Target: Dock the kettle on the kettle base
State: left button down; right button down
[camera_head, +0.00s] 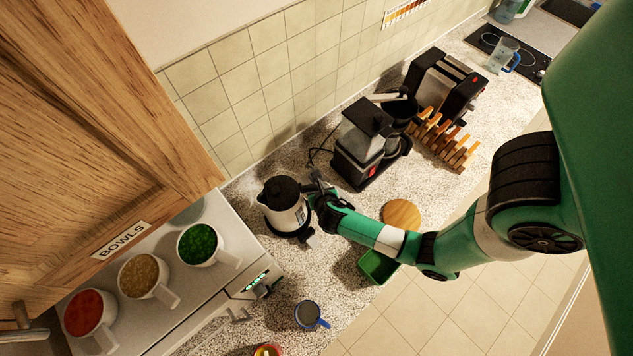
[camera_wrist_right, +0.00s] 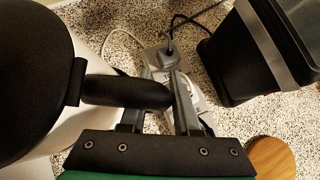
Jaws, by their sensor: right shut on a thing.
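The white kettle (camera_head: 285,212) with a black lid stands upright on the speckled counter side, left of the coffee maker. My right gripper (camera_head: 319,190) is shut on its black handle. The wrist view shows the handle (camera_wrist_right: 125,92) between the two fingers, with the black lid (camera_wrist_right: 30,75) at left. A dark rim, apparently the kettle base (camera_head: 288,234), shows under the kettle; I cannot tell whether the kettle is seated on it. My left gripper is not in view.
A coffee maker (camera_head: 361,146) stands just right of the kettle. A grey plug and socket (camera_wrist_right: 165,62) with cords lie behind the handle. A round wooden board (camera_head: 402,214), green bin (camera_head: 378,266) and blue-rimmed mug (camera_head: 308,315) are nearby.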

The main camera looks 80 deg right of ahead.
jog(key=shift+w+f+b, duration=0.1)
jog(key=shift+f+b, duration=0.3)
jog(key=shift+f, duration=0.1)
dwell(0.4)
jog(key=c, duration=0.9)
grip_release()
jog(key=p+v, duration=0.3)
jog(key=shift+r, duration=0.15)
jog(key=p+v, duration=0.5)
jog(key=v, duration=0.2)
jog(key=shift+a+r+p, duration=0.1)
jog(key=shift+a+p, duration=0.2)
jog(key=shift+p, duration=0.05)
